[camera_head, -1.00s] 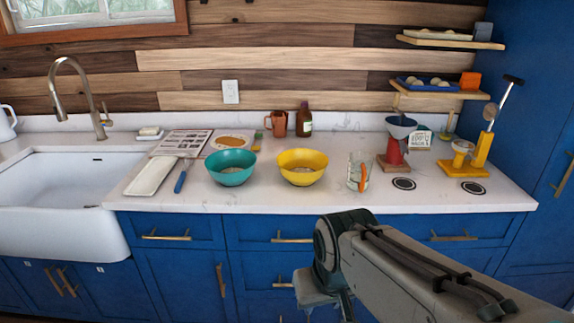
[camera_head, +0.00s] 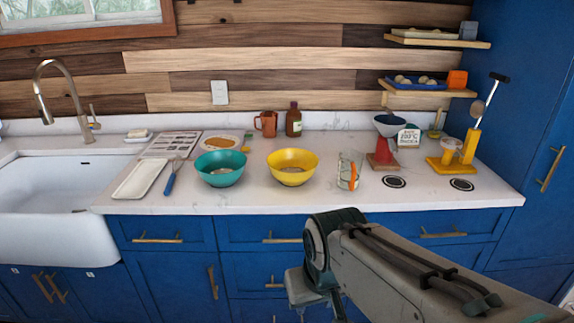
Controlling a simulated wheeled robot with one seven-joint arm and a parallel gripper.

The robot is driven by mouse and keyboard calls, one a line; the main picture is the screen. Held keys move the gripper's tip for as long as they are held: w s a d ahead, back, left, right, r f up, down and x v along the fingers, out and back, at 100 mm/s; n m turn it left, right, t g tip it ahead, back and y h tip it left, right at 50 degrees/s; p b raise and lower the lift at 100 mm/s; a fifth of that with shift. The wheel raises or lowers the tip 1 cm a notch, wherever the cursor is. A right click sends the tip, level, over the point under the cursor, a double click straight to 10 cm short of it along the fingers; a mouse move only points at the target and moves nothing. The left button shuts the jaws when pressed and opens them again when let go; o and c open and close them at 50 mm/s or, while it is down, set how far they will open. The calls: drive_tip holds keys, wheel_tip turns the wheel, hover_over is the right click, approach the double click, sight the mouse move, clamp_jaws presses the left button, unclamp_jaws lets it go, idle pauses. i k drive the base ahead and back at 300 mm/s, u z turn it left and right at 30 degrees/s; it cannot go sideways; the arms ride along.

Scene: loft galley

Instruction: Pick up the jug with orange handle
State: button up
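The jug with the orange handle (camera_head: 345,171) stands upright on the white counter. It is clear glass, and its orange handle faces the front right. It stands right of the yellow bowl (camera_head: 293,175) and left of the red grinder-like device (camera_head: 382,156). My arm reaches in from the lower right, below and in front of the counter edge, and stays apart from the jug. My gripper itself cannot be made out; the arm's far end runs down toward the bottom of the picture.
A teal bowl (camera_head: 220,177), white tray (camera_head: 141,179) and blue-handled tool (camera_head: 170,182) lie further left, beside the sink (camera_head: 50,200). A yellow stand (camera_head: 468,150) is at right. The counter before the jug is clear.

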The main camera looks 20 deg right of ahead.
sight(350, 160)
drive_tip(key=z, duration=0.05)
drive_tip(key=i, duration=0.9)
drive_tip(key=u, duration=0.05)
